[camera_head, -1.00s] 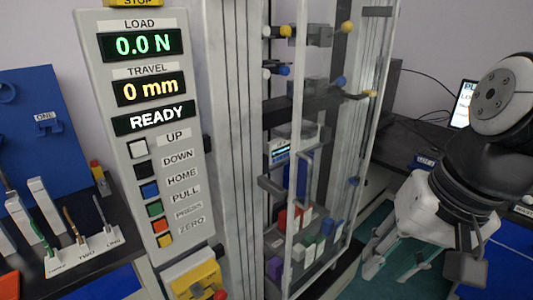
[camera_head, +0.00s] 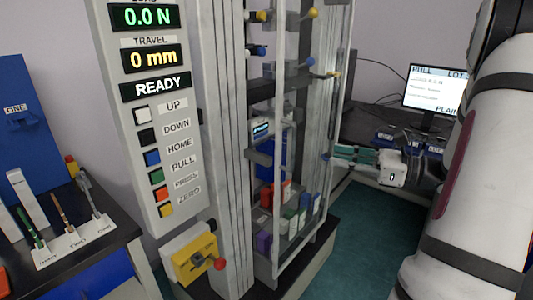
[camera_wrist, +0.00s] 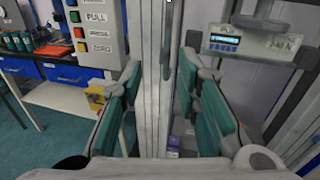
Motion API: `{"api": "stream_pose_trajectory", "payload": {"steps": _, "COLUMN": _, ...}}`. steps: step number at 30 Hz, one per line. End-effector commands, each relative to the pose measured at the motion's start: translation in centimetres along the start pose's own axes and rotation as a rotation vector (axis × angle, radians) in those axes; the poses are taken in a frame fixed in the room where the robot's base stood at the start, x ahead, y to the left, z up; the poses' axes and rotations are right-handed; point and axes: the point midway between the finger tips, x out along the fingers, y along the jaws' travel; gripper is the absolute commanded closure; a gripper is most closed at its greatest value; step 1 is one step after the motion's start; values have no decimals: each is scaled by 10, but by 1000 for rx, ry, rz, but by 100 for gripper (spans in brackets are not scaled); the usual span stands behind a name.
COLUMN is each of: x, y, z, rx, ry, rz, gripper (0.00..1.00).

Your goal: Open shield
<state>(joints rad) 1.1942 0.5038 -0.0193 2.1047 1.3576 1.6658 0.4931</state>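The shield (camera_head: 281,130) is a clear panel in a grey upright frame on the front of the testing machine. It looks closed across the work space. My gripper (camera_head: 338,155) reaches in from the right, its teal-padded fingertips close to the right side of the shield frame. In the wrist view my gripper (camera_wrist: 162,100) is open, one finger on each side of a grey upright post (camera_wrist: 153,100). A dark upright bar (camera_wrist: 169,45) shows above, on the post. Whether the fingers touch anything cannot be told.
A control panel (camera_head: 127,72) with READY lit stands left, above a yellow box with a red knob (camera_head: 190,256). A tool rack (camera_head: 74,242) is at far left. A monitor (camera_head: 434,88) stands on the dark bench behind. The green floor at right is clear.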

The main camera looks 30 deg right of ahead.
Motion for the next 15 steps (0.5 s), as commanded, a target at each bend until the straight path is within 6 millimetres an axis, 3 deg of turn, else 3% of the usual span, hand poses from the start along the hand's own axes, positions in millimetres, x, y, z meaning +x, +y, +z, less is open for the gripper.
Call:
{"api": "stream_pose_trajectory", "payload": {"steps": 5, "x": -9, "y": -13, "z": -4, "rx": 30, "ry": -38, "rz": -50, "gripper": 70}}
{"api": "stream_pose_trajectory", "payload": {"steps": 15, "x": 47, "y": -14, "z": -2, "rx": 28, "ry": -35, "rz": -44, "gripper": 70}}
